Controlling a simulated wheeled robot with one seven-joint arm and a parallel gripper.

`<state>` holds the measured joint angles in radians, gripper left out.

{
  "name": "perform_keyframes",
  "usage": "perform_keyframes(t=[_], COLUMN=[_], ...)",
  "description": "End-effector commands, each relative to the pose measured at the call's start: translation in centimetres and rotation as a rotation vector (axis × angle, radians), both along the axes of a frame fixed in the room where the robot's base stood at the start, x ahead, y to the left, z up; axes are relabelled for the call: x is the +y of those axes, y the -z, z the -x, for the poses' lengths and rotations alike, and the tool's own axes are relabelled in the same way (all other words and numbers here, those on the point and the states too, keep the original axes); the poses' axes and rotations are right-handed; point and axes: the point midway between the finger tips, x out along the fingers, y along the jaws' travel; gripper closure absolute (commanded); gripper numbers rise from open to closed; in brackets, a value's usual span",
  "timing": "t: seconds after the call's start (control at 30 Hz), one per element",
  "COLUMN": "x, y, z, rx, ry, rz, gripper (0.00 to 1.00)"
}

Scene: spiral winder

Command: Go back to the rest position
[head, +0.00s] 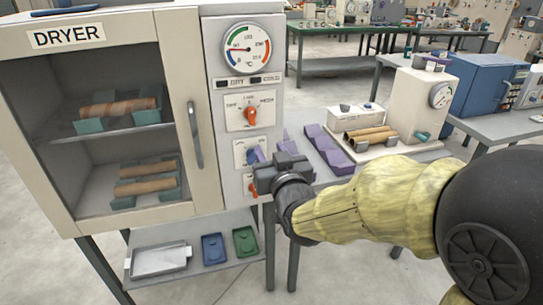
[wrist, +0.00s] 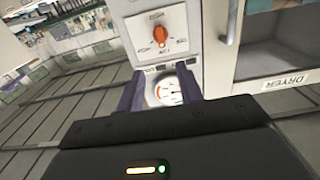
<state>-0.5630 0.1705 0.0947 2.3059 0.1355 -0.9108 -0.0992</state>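My gripper (head: 272,152) is in front of the dryer's control panel (head: 236,148), near its lower dials, with my arm reaching in from the right. In the wrist view its two purple fingers (wrist: 159,90) stand apart with nothing between them; the panel's round gauge shows through the gap. The dryer (head: 181,70) stands at the left with its glass door shut. Behind the glass, brown tubes rest in teal holders on two levels. The gripper hides part of the lower panel, so I cannot tell whether it touches a knob.
A table right of the dryer holds purple holders (head: 328,150) and a cream machine (head: 420,98) with brown tubes (head: 370,137). Under the dryer a shelf holds a metal tray (head: 160,260), a blue tray (head: 214,249) and a green tray (head: 245,241). A blue cabinet (head: 482,88) stands farther right.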

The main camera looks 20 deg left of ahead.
Motion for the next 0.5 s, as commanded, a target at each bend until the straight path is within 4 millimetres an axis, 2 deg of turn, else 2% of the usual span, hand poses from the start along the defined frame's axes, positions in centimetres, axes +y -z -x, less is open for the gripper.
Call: perform_keyframes(t=[0.37, 0.5], x=[-0.2, -1.9], y=[0.1, 1.5], z=[0.2, -0.4], rx=[0.004, 0.063], ry=[0.002, 0.027], rz=[0.003, 0.039], gripper=[0.64, 0.64])
